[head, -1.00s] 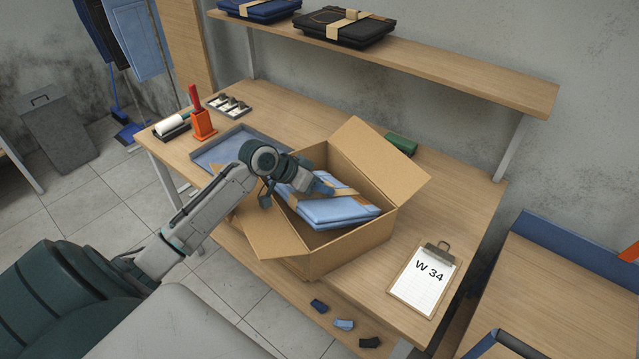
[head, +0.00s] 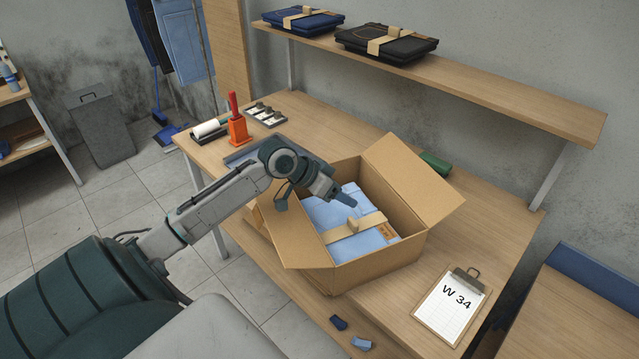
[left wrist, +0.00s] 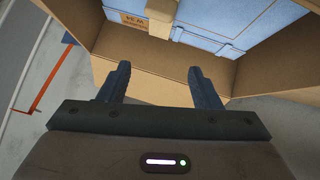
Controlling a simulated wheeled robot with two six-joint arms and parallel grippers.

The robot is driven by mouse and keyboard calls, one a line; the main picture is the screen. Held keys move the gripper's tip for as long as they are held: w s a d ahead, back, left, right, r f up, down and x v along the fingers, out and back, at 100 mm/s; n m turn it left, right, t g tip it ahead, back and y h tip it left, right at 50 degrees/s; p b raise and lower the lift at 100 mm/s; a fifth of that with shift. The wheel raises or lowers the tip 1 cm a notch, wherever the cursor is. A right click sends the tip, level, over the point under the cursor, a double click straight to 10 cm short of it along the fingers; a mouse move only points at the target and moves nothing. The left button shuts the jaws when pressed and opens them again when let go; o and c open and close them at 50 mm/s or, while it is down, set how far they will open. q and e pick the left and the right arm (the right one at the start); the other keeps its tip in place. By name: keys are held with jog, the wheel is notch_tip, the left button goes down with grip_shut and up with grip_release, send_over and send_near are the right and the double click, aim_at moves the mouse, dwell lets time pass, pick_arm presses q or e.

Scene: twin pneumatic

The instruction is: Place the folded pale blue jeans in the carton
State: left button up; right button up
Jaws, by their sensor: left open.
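The folded pale blue jeans (head: 331,209) lie inside the open cardboard carton (head: 374,275), with a tan paper band (head: 355,226) around them. They also show at the top of the left wrist view (left wrist: 215,20), with a label that reads W 34. My left gripper (head: 348,197) is open and empty, above the carton and the jeans. In the left wrist view its two fingers (left wrist: 160,85) stand apart over the carton wall, with nothing between them. The bottom of the carton is hidden. My right gripper is not in view.
A clipboard (head: 449,306) marked W 34 lies right of the carton. A grey tray (head: 250,152), an orange holder (head: 238,130) and a green object (head: 434,163) are also on the table. Dark blue jeans (head: 303,19) and black jeans (head: 386,43) lie on the shelf above.

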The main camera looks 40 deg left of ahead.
pick_arm(q)
jog(key=v, duration=0.8)
jog(key=shift+b, duration=0.35)
jog(key=shift+r, duration=0.15)
